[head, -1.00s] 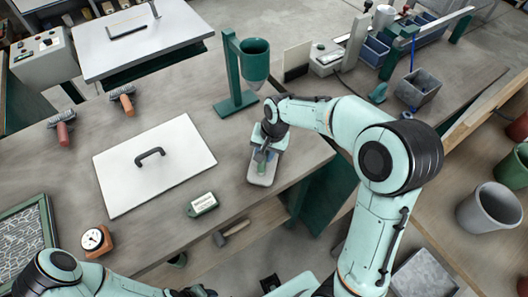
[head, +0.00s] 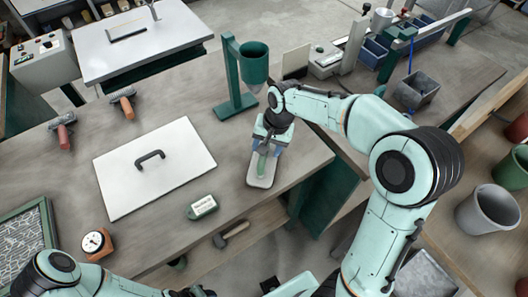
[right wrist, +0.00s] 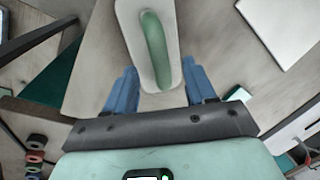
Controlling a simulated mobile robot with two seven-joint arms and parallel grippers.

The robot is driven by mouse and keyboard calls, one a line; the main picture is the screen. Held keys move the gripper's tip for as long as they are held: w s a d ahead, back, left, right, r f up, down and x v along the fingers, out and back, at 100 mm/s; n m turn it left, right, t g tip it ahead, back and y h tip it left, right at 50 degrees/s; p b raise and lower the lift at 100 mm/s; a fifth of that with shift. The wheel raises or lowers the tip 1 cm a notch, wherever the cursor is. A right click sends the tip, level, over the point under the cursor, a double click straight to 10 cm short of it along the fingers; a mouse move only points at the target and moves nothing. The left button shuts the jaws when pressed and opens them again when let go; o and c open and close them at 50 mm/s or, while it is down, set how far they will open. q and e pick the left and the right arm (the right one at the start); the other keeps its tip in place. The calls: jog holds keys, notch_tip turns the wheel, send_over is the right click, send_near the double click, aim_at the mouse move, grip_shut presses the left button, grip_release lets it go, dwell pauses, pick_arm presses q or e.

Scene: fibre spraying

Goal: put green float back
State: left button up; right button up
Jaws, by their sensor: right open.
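The green float has a pale grey plate (head: 260,181) and a green handle (head: 262,164). It lies flat on the workbench near the front right corner. The right wrist view shows its plate (right wrist: 170,85) and handle (right wrist: 155,45) just beyond the fingertips. My right gripper (head: 268,141) is above the float's far end. In the right wrist view its blue fingers (right wrist: 160,85) are spread apart, with nothing held between them. My left arm shows at the bottom left of the head view, but its gripper is out of view.
The green stand with a funnel cup (head: 236,100) is just behind my right gripper. A white board with a black handle (head: 120,180) lies to the left. Grey bins stand to the right.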

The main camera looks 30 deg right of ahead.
notch_tip(320, 180, up, 7)
jog(key=d, duration=0.1)
jog(key=shift+s+p, duration=0.3)
jog(key=shift+s, duration=0.15)
